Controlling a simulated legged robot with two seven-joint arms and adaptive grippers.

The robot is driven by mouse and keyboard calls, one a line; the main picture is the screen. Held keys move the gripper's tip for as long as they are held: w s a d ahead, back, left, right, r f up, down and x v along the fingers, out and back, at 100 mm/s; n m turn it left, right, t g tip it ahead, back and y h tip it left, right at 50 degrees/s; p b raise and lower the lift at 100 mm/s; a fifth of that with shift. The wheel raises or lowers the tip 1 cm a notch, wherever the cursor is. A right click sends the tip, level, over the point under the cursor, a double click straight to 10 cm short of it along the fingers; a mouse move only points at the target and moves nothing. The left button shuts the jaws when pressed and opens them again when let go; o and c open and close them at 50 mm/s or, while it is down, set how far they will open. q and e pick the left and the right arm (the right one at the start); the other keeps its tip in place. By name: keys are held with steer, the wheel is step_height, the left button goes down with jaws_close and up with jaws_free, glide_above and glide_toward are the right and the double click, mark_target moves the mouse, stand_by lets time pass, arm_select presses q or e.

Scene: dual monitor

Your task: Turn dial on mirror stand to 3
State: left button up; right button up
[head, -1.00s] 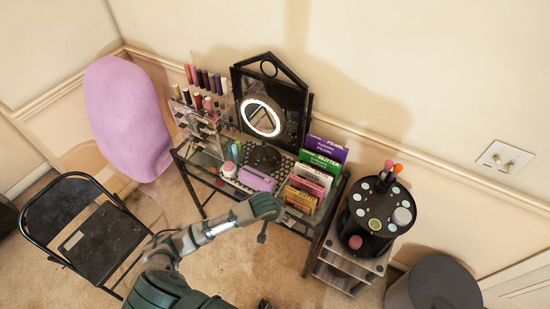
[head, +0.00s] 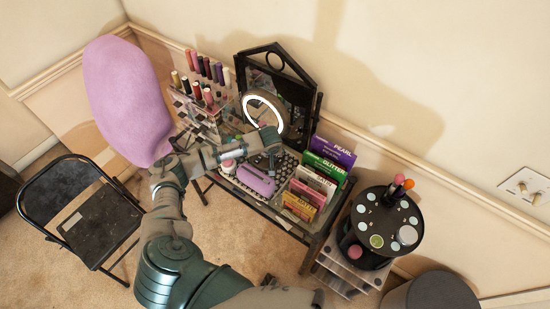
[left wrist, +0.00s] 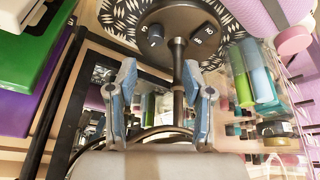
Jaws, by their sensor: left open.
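The mirror stand has a lit ring mirror (head: 248,107) on a thin pole (left wrist: 178,85). Its round dark base (left wrist: 178,42) shows in the left wrist view, with a small black knob-like dial (left wrist: 154,34) and a black block with white marks (left wrist: 206,33) on top. I cannot read the dial's setting. My left gripper (left wrist: 160,68) is open and empty, its fingertips pointing at the base. The pole shows between the fingers; I cannot tell how far behind them it is. In the head view the left gripper (head: 270,140) partly hides the base and ring. My right gripper is not in view.
A purple case (head: 255,180) and upright boxes (head: 318,175) stand close by on the glass table. A nail polish rack (head: 195,105) is to the left, a framed mirror (head: 285,80) behind. A round black organizer (head: 385,220) stands right, a folding chair (head: 85,215) left.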

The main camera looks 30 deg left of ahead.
mark_target(276, 159)
arm_select(q)
steer(key=x, duration=0.6)
steer(key=shift+w+f+b, duration=0.2)
steer(key=shift+b, duration=0.15)
steer(key=shift+w+d+f+b, duration=0.15)
steer(key=shift+w+f, duration=0.15)
steer(key=shift+f, duration=0.45)
steer(key=shift+w+d+f+b, duration=0.15)
steer(key=shift+w+f, duration=0.2)
steer(key=shift+f, duration=0.35)
steer(key=shift+a+f, duration=0.1)
steer(key=shift+a, duration=0.4)
steer(key=shift+c, duration=1)
steer(key=shift+a+f, duration=0.1)
steer(key=c, duration=0.4)
jaws_close()
steer(key=shift+d, duration=0.3)
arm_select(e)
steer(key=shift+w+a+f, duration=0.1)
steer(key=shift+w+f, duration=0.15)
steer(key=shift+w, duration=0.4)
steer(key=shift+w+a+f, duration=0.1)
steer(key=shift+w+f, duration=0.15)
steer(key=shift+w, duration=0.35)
